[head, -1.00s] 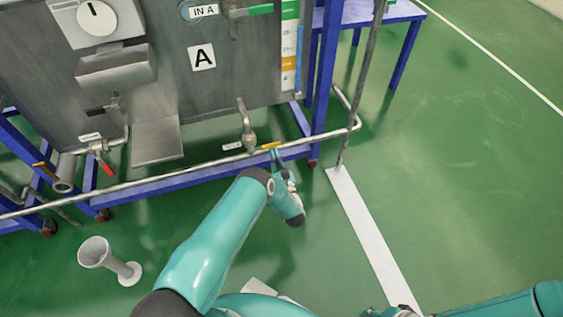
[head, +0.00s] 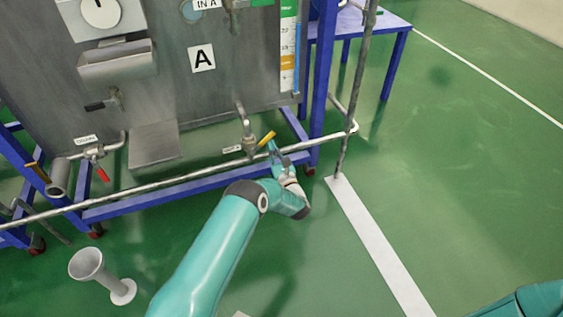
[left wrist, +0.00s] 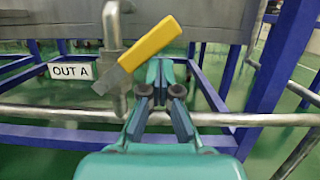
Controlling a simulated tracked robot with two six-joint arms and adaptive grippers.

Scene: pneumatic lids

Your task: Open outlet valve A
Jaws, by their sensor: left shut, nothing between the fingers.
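Outlet valve A has a yellow lever (head: 267,138) on a metal pipe (head: 246,125) coming down from the tank marked A. The lever slants, its right end raised. In the left wrist view the yellow lever (left wrist: 150,44) crosses the pipe, beside a label reading OUT A (left wrist: 71,71). My left gripper (head: 271,147) is shut and empty, just below the lever's raised end. Its fingertips also show in the left wrist view (left wrist: 160,68), close under the lever; I cannot tell whether they touch it. My right gripper is out of view.
A metal rail (head: 180,180) runs in front of the tank's blue frame, joining an upright post (head: 356,90) at right. A grey funnel-shaped stand (head: 88,264) is on the floor.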

